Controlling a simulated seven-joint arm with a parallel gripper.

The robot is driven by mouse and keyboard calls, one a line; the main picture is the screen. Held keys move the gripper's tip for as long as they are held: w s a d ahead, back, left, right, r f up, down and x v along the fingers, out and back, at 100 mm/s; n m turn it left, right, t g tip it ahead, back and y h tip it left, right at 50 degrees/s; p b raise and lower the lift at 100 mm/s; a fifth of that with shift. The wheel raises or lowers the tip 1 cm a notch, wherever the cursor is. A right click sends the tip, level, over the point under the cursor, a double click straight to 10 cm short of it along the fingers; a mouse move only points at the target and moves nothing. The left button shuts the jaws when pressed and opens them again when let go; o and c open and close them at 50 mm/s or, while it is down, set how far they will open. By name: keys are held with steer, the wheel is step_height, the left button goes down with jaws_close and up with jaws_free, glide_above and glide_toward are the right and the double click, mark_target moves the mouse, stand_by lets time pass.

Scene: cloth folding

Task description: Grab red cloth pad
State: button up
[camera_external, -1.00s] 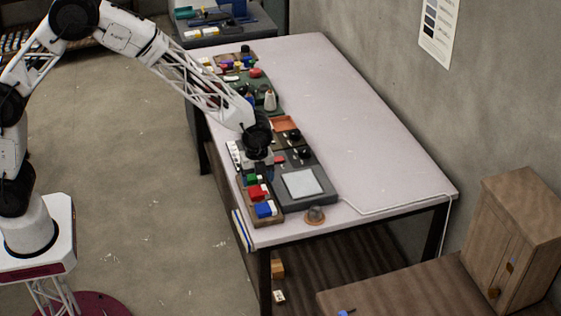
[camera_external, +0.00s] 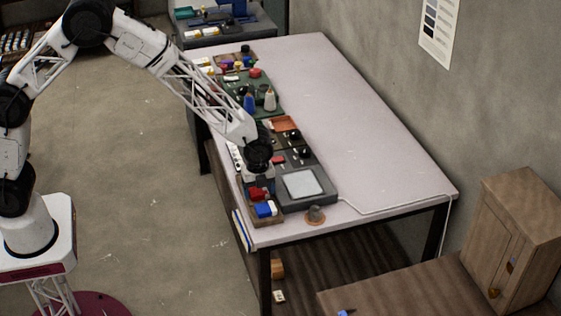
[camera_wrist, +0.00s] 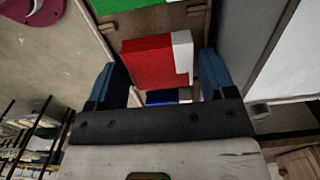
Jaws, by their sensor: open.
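The red cloth pad (camera_wrist: 154,64) has a white strip along its right side. In the wrist view it lies in the wooden tray (camera_wrist: 197,20), between and just beyond the blue fingertips of my gripper (camera_wrist: 165,72). The jaws are open, with a finger on each side of the pad. I cannot tell whether they touch it. In the external view my gripper (camera_external: 258,174) is over the tray, and the red pad (camera_external: 258,193) shows only partly below it.
A green pad (camera_wrist: 125,4) lies beyond the red one. A blue and white pad (camera_external: 266,209) lies on the near side in the tray. A grey device with a pale plate (camera_external: 303,184) stands close on the right. The table's right side (camera_external: 370,150) is clear.

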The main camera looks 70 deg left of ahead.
mark_target(256, 191)
stand_by(0.4)
steer(key=c, duration=0.7)
steer(key=shift+r, duration=0.2)
steer(key=shift+r, duration=0.55)
steer(key=shift+s+r, duration=0.25)
steer(key=shift+r, duration=0.3)
steer(key=shift+s+r, duration=0.2)
steer(key=shift+r, duration=0.35)
steer(key=s, duration=0.5)
steer(key=s+a+r, duration=0.1)
steer(key=s, duration=0.4)
steer(key=s+a, duration=0.1)
steer(key=s, duration=0.4)
steer(key=shift+a+r, duration=0.1)
steer(key=shift+r, duration=0.1)
